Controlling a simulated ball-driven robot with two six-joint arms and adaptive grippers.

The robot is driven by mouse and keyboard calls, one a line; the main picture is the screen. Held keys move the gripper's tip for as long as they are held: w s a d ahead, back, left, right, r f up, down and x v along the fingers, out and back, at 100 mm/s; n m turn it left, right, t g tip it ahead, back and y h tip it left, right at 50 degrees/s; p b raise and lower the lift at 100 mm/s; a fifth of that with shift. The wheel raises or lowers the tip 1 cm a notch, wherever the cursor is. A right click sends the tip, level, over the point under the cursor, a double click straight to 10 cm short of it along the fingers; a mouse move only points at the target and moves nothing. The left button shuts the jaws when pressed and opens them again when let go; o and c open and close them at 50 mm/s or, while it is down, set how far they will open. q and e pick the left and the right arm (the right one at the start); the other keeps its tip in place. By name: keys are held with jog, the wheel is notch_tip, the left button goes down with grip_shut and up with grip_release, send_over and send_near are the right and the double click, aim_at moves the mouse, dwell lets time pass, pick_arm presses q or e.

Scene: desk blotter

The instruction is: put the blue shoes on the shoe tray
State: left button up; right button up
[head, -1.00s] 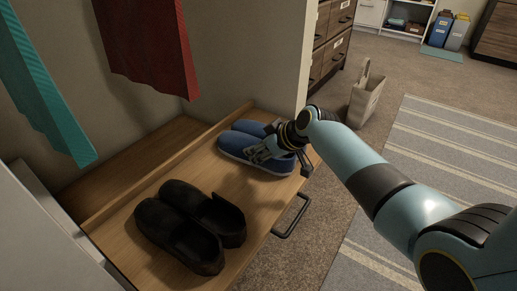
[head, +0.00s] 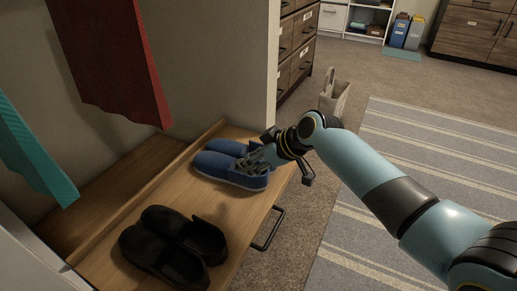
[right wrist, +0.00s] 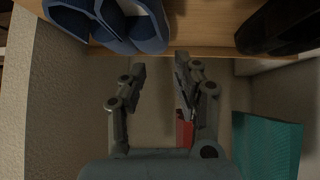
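The pair of blue shoes lies on a pull-out wooden board: the far shoe (head: 222,147) and the near shoe (head: 222,170). In the right wrist view a blue shoe (right wrist: 147,30) shows at the upper left. My right gripper (head: 251,166) is over the heel end of the near shoe in the head view; contact cannot be told. In the right wrist view the gripper (right wrist: 158,68) is open, with nothing between its fingertips, and the shoes are off to one side. My left gripper is out of view. I cannot make out a shoe tray for certain.
Black shoes (head: 172,248) stand on the same wooden board (head: 118,212), which has a dark handle (head: 268,229) at its edge. Red (head: 112,62) and teal (head: 33,155) cloths hang at left. A bag (head: 334,100) and striped rug (head: 385,170) are on the floor.

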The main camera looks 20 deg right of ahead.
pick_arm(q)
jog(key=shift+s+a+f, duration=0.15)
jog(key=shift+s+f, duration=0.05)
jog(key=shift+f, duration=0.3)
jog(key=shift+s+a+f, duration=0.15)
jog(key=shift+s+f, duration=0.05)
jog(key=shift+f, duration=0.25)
pick_arm(e)
jog(key=s+d+m+g+h, duration=0.2)
jog(key=s+m, duration=0.1)
jog(key=s, duration=1.5)
jog(key=s+d+r+m+g+h, duration=0.1)
jog(key=s+d+m+g+h, duration=0.1)
jog(key=s, duration=1.6)
jog(key=shift+d+m+g+h, duration=0.4)
jog(key=shift+d+m+g, duration=0.3)
jog(key=shift+d, duration=0.15)
pick_arm(q)
jog(key=shift+p, duration=0.3)
pick_arm(e)
jog(key=shift+r, duration=0.1)
